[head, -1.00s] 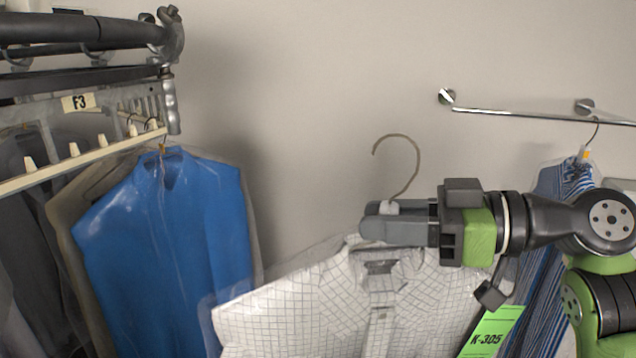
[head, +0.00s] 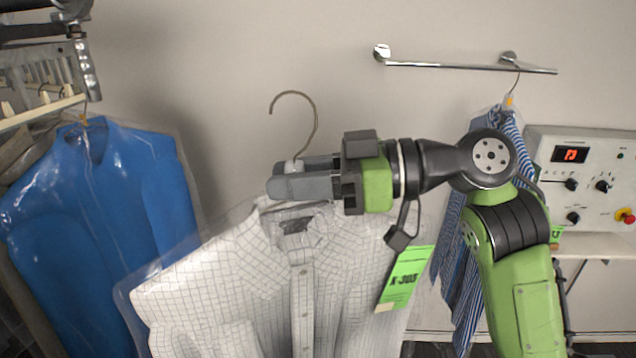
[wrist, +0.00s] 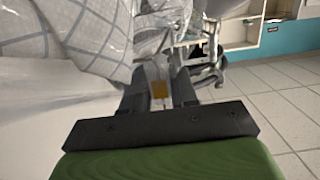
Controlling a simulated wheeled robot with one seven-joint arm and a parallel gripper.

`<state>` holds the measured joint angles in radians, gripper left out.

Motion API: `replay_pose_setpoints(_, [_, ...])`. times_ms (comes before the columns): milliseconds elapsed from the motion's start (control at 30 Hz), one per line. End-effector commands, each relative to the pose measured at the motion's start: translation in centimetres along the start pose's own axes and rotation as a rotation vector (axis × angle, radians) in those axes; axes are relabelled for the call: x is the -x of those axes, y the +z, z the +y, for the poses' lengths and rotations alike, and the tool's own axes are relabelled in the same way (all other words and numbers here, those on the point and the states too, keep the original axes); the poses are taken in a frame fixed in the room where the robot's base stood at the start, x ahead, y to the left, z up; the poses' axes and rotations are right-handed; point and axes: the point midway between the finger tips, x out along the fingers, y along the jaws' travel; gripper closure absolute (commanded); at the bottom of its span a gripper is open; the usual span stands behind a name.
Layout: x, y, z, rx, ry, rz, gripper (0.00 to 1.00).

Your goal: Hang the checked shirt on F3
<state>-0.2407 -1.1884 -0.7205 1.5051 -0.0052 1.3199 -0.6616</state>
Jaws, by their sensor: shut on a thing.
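The white checked shirt (head: 246,276) hangs in clear plastic from a wire hanger (head: 312,118), with a green tag marked K-303 or similar (head: 405,278) at its right. My gripper (head: 280,178) is shut on the hanger's neck, just below the open hook. The shirt also fills the upper left of the wrist view (wrist: 70,35), where my gripper's fingers (wrist: 158,92) show partly. The rail (head: 40,108) stands at the upper left, well apart from the hook. Its F3 label is not visible now.
A bagged blue shirt (head: 95,215) hangs on the rail at the left. A striped garment (head: 470,225) hangs from a chrome wall bar (head: 450,66) behind my arm. A control panel (head: 590,180) with a red display stands at the right. Bare wall lies between rail and bar.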

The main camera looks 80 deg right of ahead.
Motion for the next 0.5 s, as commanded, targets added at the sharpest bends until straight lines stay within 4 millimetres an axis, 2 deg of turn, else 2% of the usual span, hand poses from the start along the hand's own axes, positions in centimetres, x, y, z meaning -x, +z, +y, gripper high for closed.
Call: replay_pose_setpoints(500, [-4.8,-0.6,0.0,0.001,0.000,0.000,1.00])
